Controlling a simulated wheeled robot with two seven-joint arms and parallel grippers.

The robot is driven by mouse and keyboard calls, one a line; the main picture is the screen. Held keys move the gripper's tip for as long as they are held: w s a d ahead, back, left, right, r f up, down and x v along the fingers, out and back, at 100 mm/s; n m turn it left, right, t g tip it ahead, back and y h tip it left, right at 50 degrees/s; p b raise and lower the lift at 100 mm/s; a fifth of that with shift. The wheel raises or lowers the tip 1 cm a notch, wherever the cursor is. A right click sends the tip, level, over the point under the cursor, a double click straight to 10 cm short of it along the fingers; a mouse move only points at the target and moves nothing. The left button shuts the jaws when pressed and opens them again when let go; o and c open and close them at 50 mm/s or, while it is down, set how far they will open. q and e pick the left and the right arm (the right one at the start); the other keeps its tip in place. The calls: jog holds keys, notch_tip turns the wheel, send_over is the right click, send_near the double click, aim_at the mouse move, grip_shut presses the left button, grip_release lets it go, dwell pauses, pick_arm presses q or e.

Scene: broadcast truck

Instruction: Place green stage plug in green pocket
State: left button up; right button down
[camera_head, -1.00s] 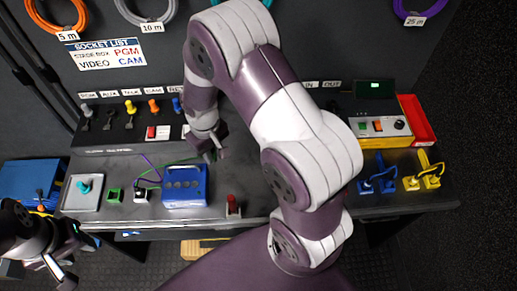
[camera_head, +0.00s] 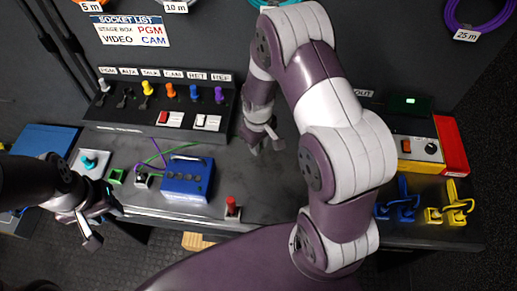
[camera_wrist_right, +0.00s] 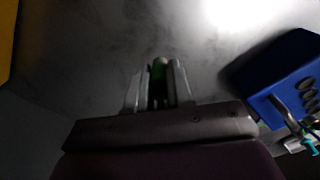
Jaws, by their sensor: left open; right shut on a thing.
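My right gripper (camera_head: 256,146) is shut on the green stage plug (camera_wrist_right: 159,68), whose green end shows between the fingers in the right wrist view. The gripper is low over the grey desk, right of the blue box. In the head view the plug is mostly hidden by the gripper. The green pocket (camera_head: 116,176) is a small green square frame on the desk, left of the blue box. My left gripper (camera_head: 92,226) is open and empty near the front left desk edge, close to the pocket.
The blue box (camera_head: 187,180) stands between the right gripper and the green pocket. A teal knob on a plate (camera_head: 91,161) and a red-topped piece (camera_head: 232,207) flank it. A socket panel (camera_head: 150,122) with coloured plugs stands behind. Desk (camera_head: 275,185) right of the box is clear.

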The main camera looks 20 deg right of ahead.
notch_tip(320, 180, down, 3)
jog(key=shift+f, duration=0.3)
jog(key=shift+f, duration=0.15)
jog(key=c, duration=1)
grip_release()
